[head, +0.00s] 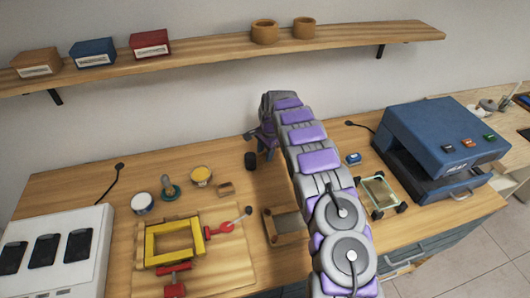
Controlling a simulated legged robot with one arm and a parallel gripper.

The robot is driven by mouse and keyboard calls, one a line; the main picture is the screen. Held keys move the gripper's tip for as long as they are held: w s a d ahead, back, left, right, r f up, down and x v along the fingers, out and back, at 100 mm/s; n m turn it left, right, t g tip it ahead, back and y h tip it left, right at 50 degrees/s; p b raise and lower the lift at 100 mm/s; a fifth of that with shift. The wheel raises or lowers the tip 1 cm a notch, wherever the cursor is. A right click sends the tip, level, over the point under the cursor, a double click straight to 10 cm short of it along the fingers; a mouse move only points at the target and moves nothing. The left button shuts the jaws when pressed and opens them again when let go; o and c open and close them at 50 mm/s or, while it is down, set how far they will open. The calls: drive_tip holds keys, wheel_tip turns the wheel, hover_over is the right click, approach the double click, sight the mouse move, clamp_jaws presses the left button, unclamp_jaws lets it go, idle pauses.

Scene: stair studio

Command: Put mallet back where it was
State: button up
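My arm reaches over the workbench, and my gripper (264,146) is low near the back of the bench, seen mostly from behind. Its fingers are small and partly hidden by the arm, so I cannot tell how far apart they are. A short dark cylinder (251,161) shows just left of the gripper, close to the bench top. It may be the mallet's head, but no handle is clear. I cannot tell whether the gripper touches or holds it.
The yellow frame (150,246) with red clamps lies on a wooden board at front left. A blue machine (440,145) fills the right. A shelf (215,55) with boxes and cups runs along the wall.

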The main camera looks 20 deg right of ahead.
drive_tip(key=shift+o, duration=0.2)
drive_tip(key=shift+r, duration=0.1)
wheel_tip(320, 180, up, 11)
drive_tip(key=d+p, duration=0.1)
drive_tip(key=p, duration=0.1)
drive_tip(key=s+a+r+n+g+h, duration=0.1)
drive_tip(key=s+a+r+n, duration=0.15)
drive_tip(key=s+r, duration=0.75)
drive_tip(key=s+a+r+n, duration=0.1)
drive_tip(key=s+r+n, duration=0.2)
drive_tip(key=s+r, duration=0.7)
drive_tip(key=s+a+f+n, duration=0.1)
drive_tip(key=s+n, duration=0.1)
drive_tip(key=s, duration=1)
drive_tip(key=s+a+f+n+g, duration=0.1)
drive_tip(key=s+a+f+n, duration=0.1)
drive_tip(key=s, duration=1)
drive_tip(key=s+a+f+n, duration=0.1)
drive_tip(key=s+n, duration=0.3)
drive_tip(key=s, duration=0.8)
drive_tip(key=shift+a+f, duration=0.15)
drive_tip(key=shift+f, duration=0.25)
